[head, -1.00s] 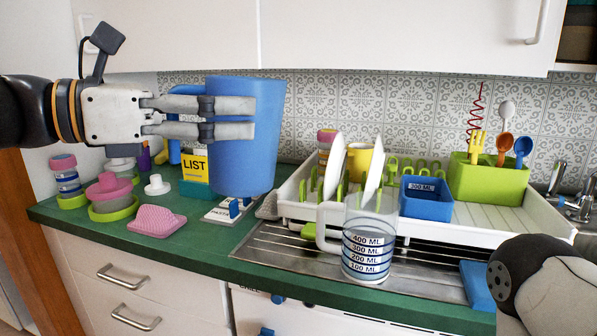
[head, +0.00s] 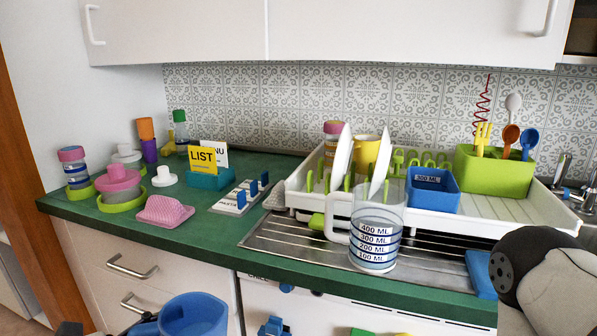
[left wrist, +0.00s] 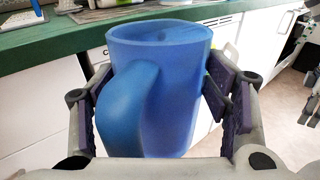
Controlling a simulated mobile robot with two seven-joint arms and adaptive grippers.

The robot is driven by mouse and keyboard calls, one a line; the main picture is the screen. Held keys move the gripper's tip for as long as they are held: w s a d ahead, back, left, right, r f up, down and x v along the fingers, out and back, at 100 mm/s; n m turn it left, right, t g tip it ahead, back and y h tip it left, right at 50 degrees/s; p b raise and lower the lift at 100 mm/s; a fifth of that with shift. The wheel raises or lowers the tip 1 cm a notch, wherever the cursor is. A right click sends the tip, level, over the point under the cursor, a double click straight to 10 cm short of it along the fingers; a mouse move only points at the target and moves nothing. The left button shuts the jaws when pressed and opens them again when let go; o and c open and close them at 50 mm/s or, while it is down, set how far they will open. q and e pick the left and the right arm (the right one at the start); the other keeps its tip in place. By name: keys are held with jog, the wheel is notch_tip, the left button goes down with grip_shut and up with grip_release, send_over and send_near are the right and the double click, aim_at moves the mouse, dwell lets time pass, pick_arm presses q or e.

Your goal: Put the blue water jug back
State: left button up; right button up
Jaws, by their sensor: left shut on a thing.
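The blue water jug (head: 194,315) is at the bottom edge of the head view, below the counter's front edge and in front of the drawers. Only its top shows there. The left wrist view shows the jug (left wrist: 180,95) upright between the two fingers of my left gripper (left wrist: 160,110), which is shut on it, with its handle toward the camera. In the head view the left gripper is almost wholly cut off by the bottom edge. A part of my right arm shows at the lower right, but its gripper is not in view.
The green counter (head: 120,222) holds jars, a pink sponge (head: 164,210) and a LIST card stand (head: 207,180). A clear measuring jug (head: 376,235) stands before the white dish rack (head: 480,216). Drawer handles (head: 128,267) stick out below. Some green worktop at the front is bare.

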pick_arm(q)
jog(key=w+d+r+t, duration=0.1)
jog(key=w+d+r, duration=0.25)
jog(key=r, duration=0.45)
jog(key=w+d+r+n, duration=0.15)
jog(key=d+r, duration=0.25)
jog(key=r, duration=0.4)
jog(key=w+d+r+t, duration=0.1)
jog(key=w+d+r, duration=0.25)
jog(key=r, duration=0.45)
jog(key=w+f+b, duration=0.3)
jog(key=w+f, duration=0.9)
jog(key=w, duration=0.1)
jog(key=shift+a+f, duration=0.2)
jog(key=shift+a, duration=0.25)
pick_arm(e)
jog(key=shift+g, duration=0.8)
jog(key=s+f, duration=0.3)
jog(key=s, duration=0.1)
jog(key=shift+f, duration=0.35)
pick_arm(q)
jog(key=shift+f, duration=0.1)
jog(key=shift+f, duration=0.1)
jog(key=o, duration=2)
jog(key=shift+f, duration=0.1)
jog(key=shift+c, duration=0.2)
